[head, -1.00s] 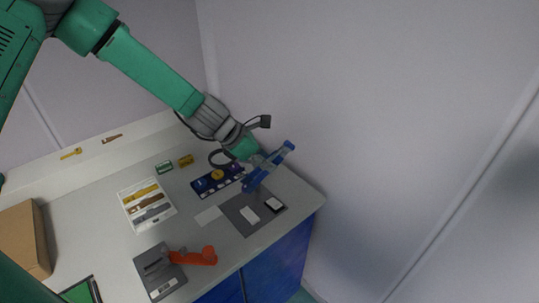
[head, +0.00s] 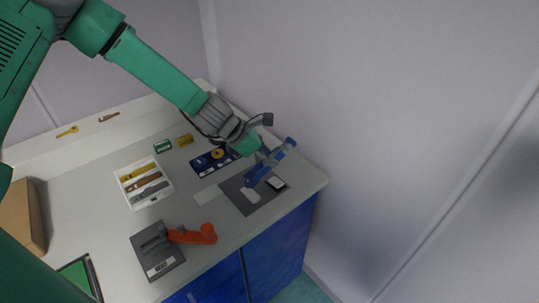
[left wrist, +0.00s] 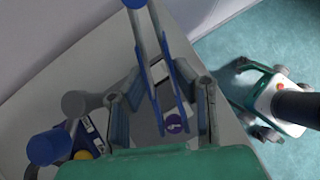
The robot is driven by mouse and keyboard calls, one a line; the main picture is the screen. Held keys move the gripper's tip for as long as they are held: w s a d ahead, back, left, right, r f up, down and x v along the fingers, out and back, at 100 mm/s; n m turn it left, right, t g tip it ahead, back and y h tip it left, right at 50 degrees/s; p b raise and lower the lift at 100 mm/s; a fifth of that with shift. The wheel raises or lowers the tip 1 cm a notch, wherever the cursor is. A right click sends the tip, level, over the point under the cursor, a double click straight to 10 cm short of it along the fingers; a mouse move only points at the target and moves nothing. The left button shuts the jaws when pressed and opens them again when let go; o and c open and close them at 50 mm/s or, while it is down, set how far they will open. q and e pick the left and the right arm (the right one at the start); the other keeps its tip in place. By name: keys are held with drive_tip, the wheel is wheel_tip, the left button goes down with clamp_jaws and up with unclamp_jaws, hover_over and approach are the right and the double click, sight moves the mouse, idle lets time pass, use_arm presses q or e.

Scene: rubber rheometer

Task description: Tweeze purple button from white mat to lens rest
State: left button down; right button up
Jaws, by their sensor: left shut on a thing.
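My left gripper (head: 268,163) is shut on blue tweezers (head: 259,174), held tilted over a dark grey mat at the bench's right end. The tweezers (left wrist: 148,40) also show in the left wrist view, with two arms spread apart. The round purple button (left wrist: 177,124) lies near their lower ends there; whether they touch it I cannot tell. In the head view the button cannot be made out. A small white mat (head: 251,196) lies on the grey mat just below the tweezer tips. Beside it is a black-edged white square (head: 277,184), possibly the lens rest. My right gripper is not in view.
A blue tray (head: 205,168) with a yellow round part lies left of the gripper. A white tray (head: 140,172) of watch straps and a grey device with an orange handle (head: 205,235) stand further left. A wall rises behind the bench.

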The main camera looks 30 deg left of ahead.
use_arm(q)
drive_tip(key=shift+f+b, duration=0.5)
drive_tip(key=shift+f, duration=0.4)
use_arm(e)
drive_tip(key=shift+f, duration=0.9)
use_arm(q)
drive_tip(key=c, duration=1.8)
unclamp_jaws()
drive_tip(key=shift+r, duration=0.1)
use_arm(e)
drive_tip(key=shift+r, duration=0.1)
use_arm(q)
drive_tip(key=shift+r+p, duration=3.1)
drive_tip(key=shift+r, duration=1.85)
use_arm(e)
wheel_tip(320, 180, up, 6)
